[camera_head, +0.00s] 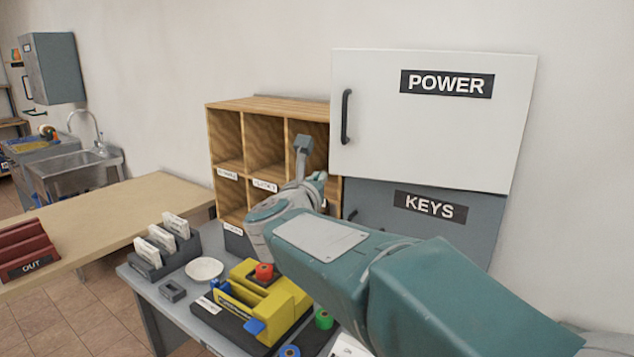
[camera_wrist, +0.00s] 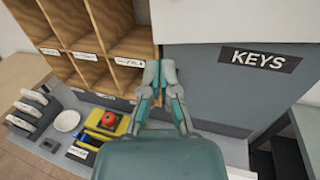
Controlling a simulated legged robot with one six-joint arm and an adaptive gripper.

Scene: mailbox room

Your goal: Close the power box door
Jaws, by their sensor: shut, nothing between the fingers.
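The white power box door (camera_head: 430,120) is at the upper right in the head view, labelled POWER, with a dark handle (camera_head: 346,117) near its left edge. It covers the box front; whether it is fully flush or slightly ajar I cannot tell. Its lower part shows at the top of the wrist view (camera_wrist: 240,22). My gripper (camera_head: 303,146) is shut and empty, left of the door in the head view, in front of the wooden shelf. In the wrist view my gripper (camera_wrist: 161,66) points up near the door's lower left corner.
A grey KEYS door (camera_head: 470,232) lies below the white one. Wooden pigeonholes (camera_head: 228,140) stand left of it. The grey table (camera_head: 190,309) holds a yellow tool (camera_head: 290,304), a white bowl (camera_head: 204,269) and a letter rack (camera_head: 150,265). A red OUT tray (camera_head: 25,250) is further left.

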